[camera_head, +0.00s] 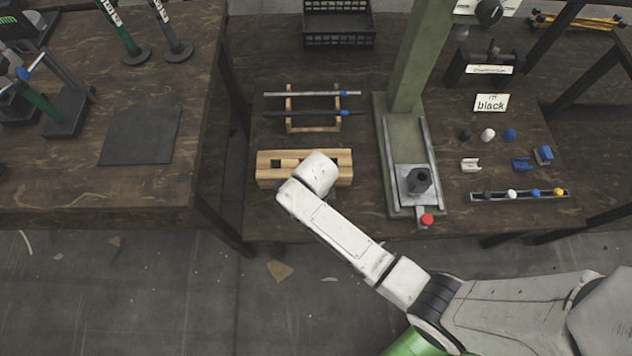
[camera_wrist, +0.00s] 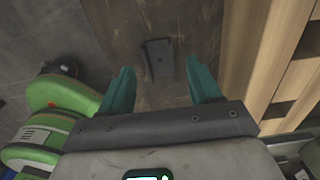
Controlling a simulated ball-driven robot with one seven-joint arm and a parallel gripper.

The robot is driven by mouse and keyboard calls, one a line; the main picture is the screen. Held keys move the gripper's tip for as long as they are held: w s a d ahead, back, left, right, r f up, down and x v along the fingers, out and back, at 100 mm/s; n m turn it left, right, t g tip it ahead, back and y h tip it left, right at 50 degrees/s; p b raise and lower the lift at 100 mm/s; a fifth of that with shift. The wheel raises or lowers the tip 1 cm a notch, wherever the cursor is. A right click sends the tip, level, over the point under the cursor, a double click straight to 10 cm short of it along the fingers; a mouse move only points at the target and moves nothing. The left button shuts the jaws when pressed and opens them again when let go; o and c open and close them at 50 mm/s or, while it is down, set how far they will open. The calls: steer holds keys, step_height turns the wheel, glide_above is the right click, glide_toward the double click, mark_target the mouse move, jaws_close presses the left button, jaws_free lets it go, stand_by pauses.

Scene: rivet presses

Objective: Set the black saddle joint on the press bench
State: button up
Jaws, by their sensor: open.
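A small dark block-like piece, which looks like the black saddle joint (camera_wrist: 158,56), shows in the wrist view on a brown wooden surface. My gripper (camera_wrist: 160,72) is open, with a teal finger on each side of the piece in the picture; I see no finger touching it. How far above it the fingers are, I cannot tell. In the head view my arm's end hides the gripper and the piece. The press bench (camera_head: 270,217) is the dark wooden table under my arm, carrying a green press (camera_head: 408,65).
A wooden block with square holes (camera_head: 343,164) stands by my arm's end. Behind it, a wooden rack (camera_head: 289,108) holds rods. To the right are a white saddle joint (camera_head: 470,165), blue ones (camera_head: 521,164), small caps and a card reading "black" (camera_head: 490,102). A red knob (camera_head: 427,220) fronts the press.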

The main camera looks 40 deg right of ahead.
step_height(320, 180, up, 10)
steer(key=p, duration=0.1)
steer(key=shift+p, duration=0.3)
steer(key=shift+f, duration=0.1)
steer(key=s+d+r+n, duration=0.3)
steer(key=s+n, duration=0.5)
steer(key=n, duration=0.4)
steer(key=s+d+r+n+t, duration=0.1)
steer(key=s+d+r+n, duration=0.3)
steer(key=s+n, duration=0.4)
steer(key=d+n, duration=0.1)
steer(key=n, duration=0.3)
steer(key=shift+d+r+n, duration=0.2)
steer(key=shift+r+n, duration=0.1)
steer(key=shift+n, duration=0.1)
